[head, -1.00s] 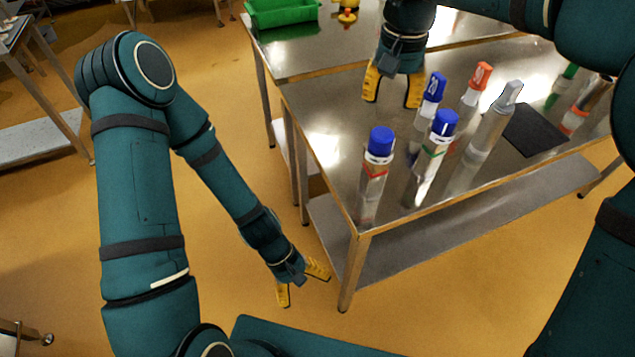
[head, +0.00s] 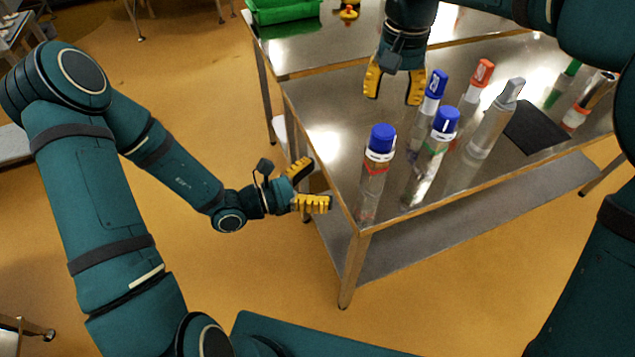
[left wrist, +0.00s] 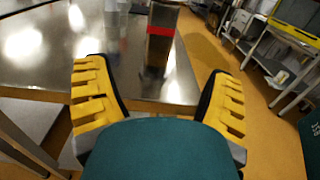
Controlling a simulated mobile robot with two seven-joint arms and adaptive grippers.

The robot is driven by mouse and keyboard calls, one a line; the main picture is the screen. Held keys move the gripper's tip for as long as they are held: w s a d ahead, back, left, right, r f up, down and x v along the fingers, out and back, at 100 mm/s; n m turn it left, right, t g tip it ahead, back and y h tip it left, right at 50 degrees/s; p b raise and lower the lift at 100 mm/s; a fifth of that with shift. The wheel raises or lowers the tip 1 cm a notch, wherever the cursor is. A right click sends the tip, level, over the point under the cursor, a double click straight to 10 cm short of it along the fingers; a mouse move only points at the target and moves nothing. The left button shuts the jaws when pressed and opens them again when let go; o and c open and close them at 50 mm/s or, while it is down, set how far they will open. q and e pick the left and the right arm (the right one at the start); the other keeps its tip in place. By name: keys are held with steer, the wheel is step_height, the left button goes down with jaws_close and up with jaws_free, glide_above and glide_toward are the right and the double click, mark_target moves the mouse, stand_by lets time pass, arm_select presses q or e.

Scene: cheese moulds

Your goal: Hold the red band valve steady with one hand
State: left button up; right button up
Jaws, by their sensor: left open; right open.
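The red band valve (head: 375,168) stands upright near the table's front left corner, a clear cylinder with a blue cap and a red band. In the left wrist view its red-banded body (left wrist: 161,30) shows ahead between the fingers, apart from them, its top cut off by the frame. My left gripper (head: 318,185) is open and empty just left of the valve, by the table's left edge. My right gripper (head: 394,90) is open and empty, pointing down over the table behind the valve.
On the steel table (head: 325,140) stand a green-banded blue-capped cylinder (head: 430,160), another blue-capped one (head: 434,88), a red-capped one (head: 481,75) and a grey-topped one (head: 490,125). A dark mat (head: 535,128) lies to the right. A green crate (head: 283,10) is at the back.

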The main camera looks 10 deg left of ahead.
mark_target(367, 169)
arm_select(q)
steer(key=x, duration=1.3)
steer(key=shift+w+d+f, duration=0.1)
steer(key=shift+d, duration=0.15)
